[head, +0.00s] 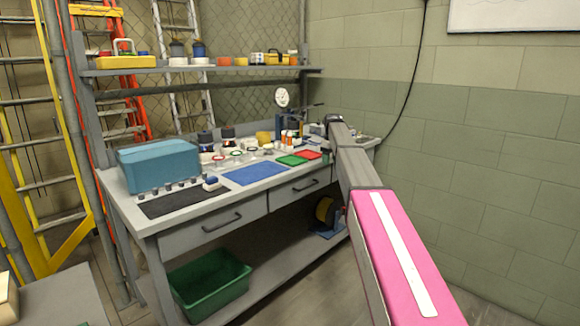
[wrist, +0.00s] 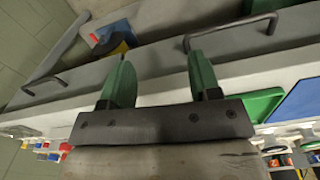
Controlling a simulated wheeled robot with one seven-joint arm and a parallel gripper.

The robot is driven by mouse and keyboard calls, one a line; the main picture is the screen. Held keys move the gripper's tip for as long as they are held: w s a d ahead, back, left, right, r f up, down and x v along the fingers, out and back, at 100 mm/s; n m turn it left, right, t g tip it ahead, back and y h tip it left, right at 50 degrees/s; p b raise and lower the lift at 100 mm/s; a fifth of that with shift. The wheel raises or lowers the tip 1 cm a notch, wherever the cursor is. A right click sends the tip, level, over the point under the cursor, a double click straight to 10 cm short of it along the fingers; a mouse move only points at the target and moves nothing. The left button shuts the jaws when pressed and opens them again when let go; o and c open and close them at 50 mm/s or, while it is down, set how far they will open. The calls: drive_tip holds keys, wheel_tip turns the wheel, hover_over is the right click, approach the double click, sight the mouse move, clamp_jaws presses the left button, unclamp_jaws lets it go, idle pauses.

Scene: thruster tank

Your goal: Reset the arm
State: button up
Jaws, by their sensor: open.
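My arm (head: 385,235), with a pink panel, reaches from the lower right toward the right end of the grey workbench (head: 150,222) in the head view. Its far end is over the bench's right part, and my gripper cannot be made out clearly there. In the wrist view my gripper (wrist: 160,80) shows two green fingers spread wide apart with nothing between them. Behind the fingers is the bench's front with its drawer handles (wrist: 232,28). I cannot tell how far the fingers are from the bench.
A teal box (head: 158,165), black mat (head: 175,201), blue mat (head: 254,173), green tray (head: 291,160) and red tray (head: 308,154) are on the bench. A green bin (head: 209,284) and a cable reel (head: 326,211) sit on the lower shelf. A block wall stands right.

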drive_tip(key=s+f+m, duration=0.3)
drive_tip(key=s+f, duration=1.6)
drive_tip(key=s+f+m, duration=0.2)
drive_tip(key=s+f, duration=0.4)
drive_tip(key=s, duration=0.6)
drive_tip(key=s+f+m, duration=0.2)
drive_tip(key=s+f, duration=0.5)
drive_tip(key=s, duration=0.6)
drive_tip(key=shift+s, duration=0.3)
